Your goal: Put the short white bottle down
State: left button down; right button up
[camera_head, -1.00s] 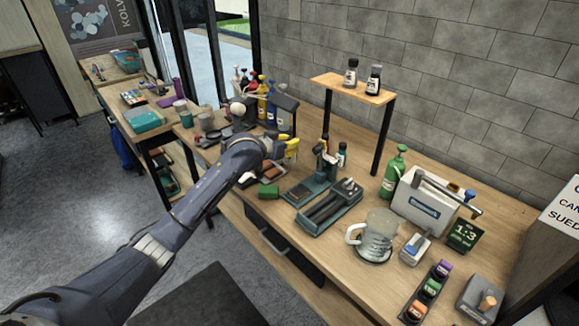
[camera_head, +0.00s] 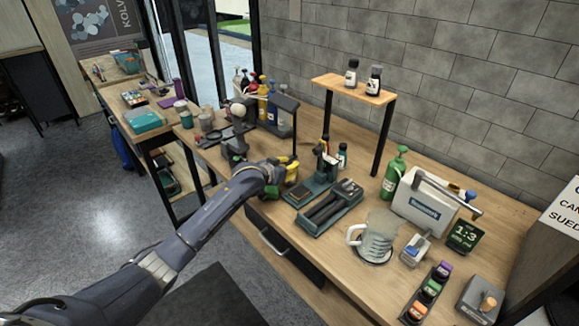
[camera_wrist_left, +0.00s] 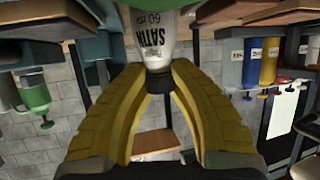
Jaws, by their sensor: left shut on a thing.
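My left gripper (camera_head: 292,168) is low over the workbench, left of the dark tray (camera_head: 328,205). In the left wrist view, which is upside down, its yellow fingers (camera_wrist_left: 160,82) are shut around the black cap and neck of the short white bottle (camera_wrist_left: 152,45), lettered "SATIN 60". The bottle is upright, cap up. A green surface (camera_wrist_left: 150,12) shows by its base; I cannot tell if they touch. The head view hides the bottle behind the gripper. My right gripper is not in view.
Behind the gripper are a raised wooden shelf (camera_head: 350,88) with two bottles and a group of coloured bottles (camera_head: 262,100). A glass jug (camera_head: 378,240), a green bottle (camera_head: 392,172) and a white caddy (camera_head: 425,205) stand to the right. Bare wood shows near the back wall.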

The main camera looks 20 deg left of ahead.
pick_arm(q)
jog(key=shift+f, duration=0.15)
jog(key=c, duration=1.3)
grip_release()
jog(key=shift+o, duration=0.2)
jog(key=shift+r, duration=0.2)
jog(key=v, duration=1.2)
